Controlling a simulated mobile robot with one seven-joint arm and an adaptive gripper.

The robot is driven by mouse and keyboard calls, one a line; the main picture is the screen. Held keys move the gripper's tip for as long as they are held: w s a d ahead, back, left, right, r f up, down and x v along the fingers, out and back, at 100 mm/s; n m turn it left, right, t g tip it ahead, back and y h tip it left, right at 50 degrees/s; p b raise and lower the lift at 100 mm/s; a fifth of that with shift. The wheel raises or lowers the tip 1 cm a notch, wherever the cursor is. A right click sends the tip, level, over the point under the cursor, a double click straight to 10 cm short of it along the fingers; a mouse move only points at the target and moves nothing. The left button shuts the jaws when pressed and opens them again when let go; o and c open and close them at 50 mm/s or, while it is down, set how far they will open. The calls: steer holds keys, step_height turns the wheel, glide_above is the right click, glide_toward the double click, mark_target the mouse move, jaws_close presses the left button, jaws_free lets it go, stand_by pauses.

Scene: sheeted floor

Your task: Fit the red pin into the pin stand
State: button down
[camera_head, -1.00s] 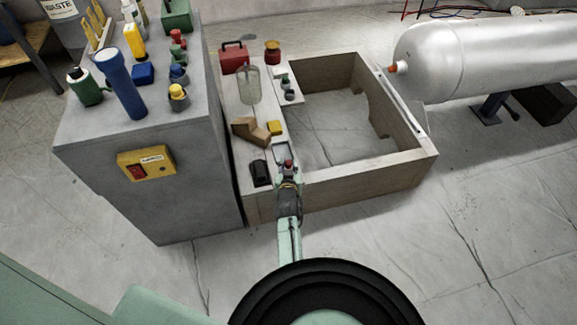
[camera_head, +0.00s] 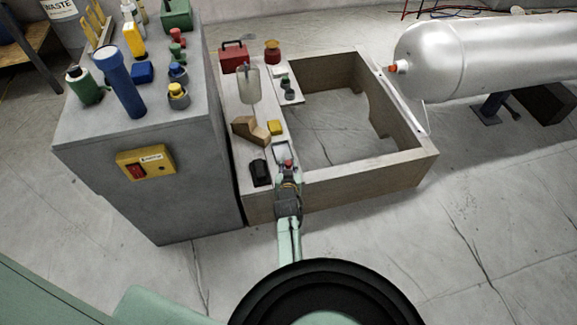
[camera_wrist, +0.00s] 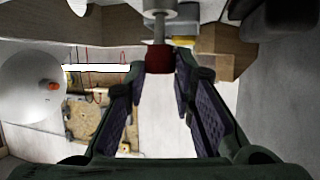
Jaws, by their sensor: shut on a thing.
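The red pin (camera_wrist: 160,58) is between the fingertips of my gripper (camera_wrist: 168,66) in the wrist view, with a grey shaft and collar beyond its red part. My gripper is shut on it. In the head view my gripper (camera_head: 284,160) is over the near end of the bench, and a small red spot of the pin (camera_head: 288,163) shows there. A pale plate with small green-grey posts (camera_head: 289,86) lies farther back on the bench; I cannot tell for sure whether it is the pin stand.
A black block (camera_head: 260,173), a brown wedge (camera_head: 246,130), a yellow cube (camera_head: 275,128), a clear scoop (camera_head: 249,86) and a red box (camera_head: 234,58) crowd the bench. A tall grey cabinet (camera_head: 190,180) stands left. The wooden frame (camera_head: 360,175) has an open middle. A white tank (camera_head: 480,60) is right.

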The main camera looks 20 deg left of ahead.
steer(key=shift+f+b, duration=1.2)
steer(key=shift+f, duration=0.15)
steer(key=c, duration=1.3)
jaws_free()
steer(key=shift+r, duration=0.1)
